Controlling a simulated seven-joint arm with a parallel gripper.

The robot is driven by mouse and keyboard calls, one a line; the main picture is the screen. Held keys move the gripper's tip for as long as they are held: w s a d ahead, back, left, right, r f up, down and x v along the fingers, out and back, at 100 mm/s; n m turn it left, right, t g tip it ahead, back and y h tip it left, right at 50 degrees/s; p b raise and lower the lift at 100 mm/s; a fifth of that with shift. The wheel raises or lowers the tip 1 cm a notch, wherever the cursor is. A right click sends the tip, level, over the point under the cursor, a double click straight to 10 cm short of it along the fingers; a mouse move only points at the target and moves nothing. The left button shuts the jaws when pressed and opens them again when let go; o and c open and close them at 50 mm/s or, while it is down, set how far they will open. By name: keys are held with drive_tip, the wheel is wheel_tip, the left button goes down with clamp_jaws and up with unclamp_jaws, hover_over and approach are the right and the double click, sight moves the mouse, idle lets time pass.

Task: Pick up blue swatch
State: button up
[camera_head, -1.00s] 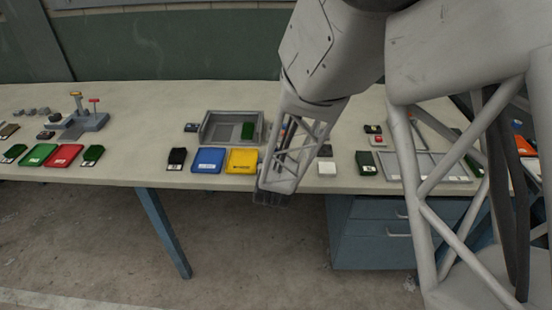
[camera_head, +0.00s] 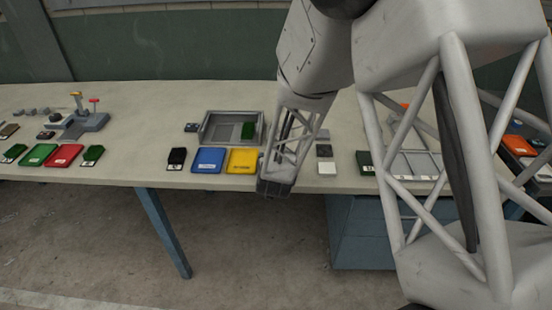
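A flat blue piece (camera_head: 208,160), which looks like the blue swatch, lies on the bench near its front edge. It has a small pale label at its front. A yellow piece (camera_head: 242,160) lies just to its right and a black one (camera_head: 177,158) to its left. My gripper (camera_head: 274,190) points down at the bench's front edge, right of the yellow piece and apart from the blue one. Its fingers are small and dark here, so I cannot tell whether they are open or shut. Nothing is visibly held.
A grey tray (camera_head: 204,130) with a green piece (camera_head: 247,130) inside stands behind the blue and yellow pieces. Green and red pieces (camera_head: 63,156) lie at the left, near a grey stand (camera_head: 86,122).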

idle(0.5)
drive_tip(key=c, duration=1)
drive_tip(key=shift+r, duration=0.15)
drive_tip(key=shift+r, duration=1.7)
drive_tip(key=s+d, duration=0.1)
drive_tip(key=s, duration=0.4)
drive_tip(key=s+d+r, duration=0.1)
drive_tip(key=s+d, duration=0.1)
drive_tip(key=s, duration=0.3)
drive_tip(key=s+d, duration=0.1)
drive_tip(key=s, duration=0.4)
drive_tip(key=shift+s+d+r, duration=0.15)
drive_tip(key=shift+s+d, duration=0.05)
drive_tip(key=shift+d, duration=0.1)
drive_tip(key=shift+w, duration=0.15)
